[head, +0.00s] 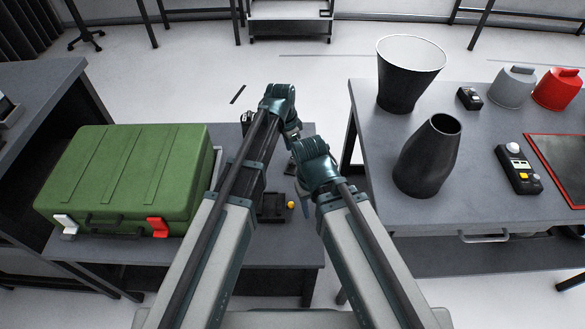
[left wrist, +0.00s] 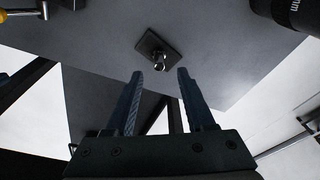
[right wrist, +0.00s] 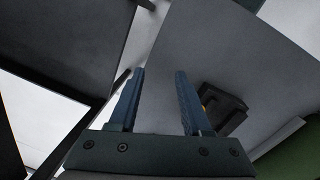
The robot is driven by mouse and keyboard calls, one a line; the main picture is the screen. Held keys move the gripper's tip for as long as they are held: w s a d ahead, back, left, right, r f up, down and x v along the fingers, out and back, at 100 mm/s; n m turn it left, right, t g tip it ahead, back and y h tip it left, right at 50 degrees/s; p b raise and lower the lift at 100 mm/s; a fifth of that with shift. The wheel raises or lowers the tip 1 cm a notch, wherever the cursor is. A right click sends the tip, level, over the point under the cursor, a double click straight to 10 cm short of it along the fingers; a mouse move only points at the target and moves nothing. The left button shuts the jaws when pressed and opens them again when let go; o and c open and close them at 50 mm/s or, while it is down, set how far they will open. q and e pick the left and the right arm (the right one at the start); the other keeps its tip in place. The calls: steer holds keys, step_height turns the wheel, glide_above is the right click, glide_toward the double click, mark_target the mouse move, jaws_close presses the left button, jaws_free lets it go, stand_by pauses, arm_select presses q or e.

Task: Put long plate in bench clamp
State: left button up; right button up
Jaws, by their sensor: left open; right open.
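I cannot clearly pick out the long plate in any view. A dark block-like device with a yellow knob, perhaps the bench clamp (head: 271,207), sits on the middle bench, partly behind my left arm. A dark block, seemingly the same device, shows in the right wrist view (right wrist: 222,108). My left gripper (left wrist: 160,74) is open and empty above the bench. A small dark base with shiny metal posts (left wrist: 156,50) lies beyond its fingertips. My right gripper (right wrist: 159,74) is open and empty, with the dark block to the right of its fingers. The arms hide much of the bench.
A green case (head: 125,175) fills the bench's left part, with a pale strip (head: 217,165) along its right side. A floor gap separates the benches.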

mark_target(292, 158)
arm_select(q)
step_height(292, 158, down, 4)
steer(key=b, duration=0.3)
steer(key=shift+f, duration=0.15)
arm_select(e)
step_height(292, 158, down, 4)
steer(key=shift+f, duration=0.15)
arm_select(q)
jaws_close()
